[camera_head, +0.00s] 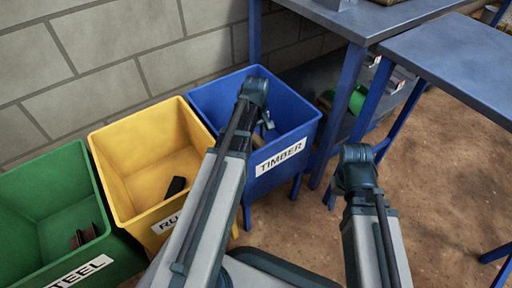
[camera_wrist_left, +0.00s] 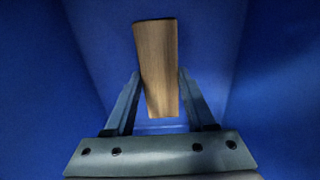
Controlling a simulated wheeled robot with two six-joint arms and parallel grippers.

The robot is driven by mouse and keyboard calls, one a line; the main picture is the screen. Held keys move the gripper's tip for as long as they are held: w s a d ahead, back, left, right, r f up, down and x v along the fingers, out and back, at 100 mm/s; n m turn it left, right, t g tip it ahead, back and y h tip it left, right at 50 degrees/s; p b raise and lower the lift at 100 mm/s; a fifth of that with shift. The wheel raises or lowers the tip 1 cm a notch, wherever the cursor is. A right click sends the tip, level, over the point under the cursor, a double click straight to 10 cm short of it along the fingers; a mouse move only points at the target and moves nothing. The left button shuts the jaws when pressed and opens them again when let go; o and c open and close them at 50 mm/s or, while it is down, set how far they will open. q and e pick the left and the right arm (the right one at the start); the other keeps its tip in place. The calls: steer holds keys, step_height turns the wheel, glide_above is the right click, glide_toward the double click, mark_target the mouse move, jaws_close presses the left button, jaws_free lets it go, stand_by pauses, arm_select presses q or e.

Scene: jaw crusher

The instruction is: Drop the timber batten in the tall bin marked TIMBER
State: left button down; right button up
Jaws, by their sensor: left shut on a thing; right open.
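The timber batten (camera_wrist_left: 156,65) is a short brown wooden piece. In the left wrist view it stands between the two fingers of my left gripper (camera_wrist_left: 157,100), which is shut on it. Blue bin walls surround it there. In the head view my left gripper (camera_head: 266,128) reaches over and into the blue bin marked TIMBER (camera_head: 281,157), and my arm hides much of the bin's inside. A small brown part (camera_head: 257,140) shows beside the gripper, inside the bin. My right gripper (camera_head: 331,200) is open and empty, to the right of the bin; its fingers are mostly hidden.
A yellow bin (camera_head: 140,170) with a dark piece inside and a green bin (camera_head: 50,205) marked STEEL with brownish pieces stand to the left. Blue tables (camera_head: 460,60) stand at the right. A block wall is behind. Brown floor is clear at the right.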

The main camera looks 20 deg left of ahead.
mark_target(256, 140)
arm_select(q)
steer(key=shift+f+b, duration=1.75)
steer(key=shift+f, duration=0.05)
steer(key=shift+f+b, duration=0.55)
steer(key=shift+c, duration=1.2)
jaws_free()
steer(key=shift+s+f, duration=0.1)
steer(key=shift+d, duration=0.1)
step_height(256, 140, up, 13)
steer(key=p, duration=1.3)
steer(key=shift+r, duration=0.2)
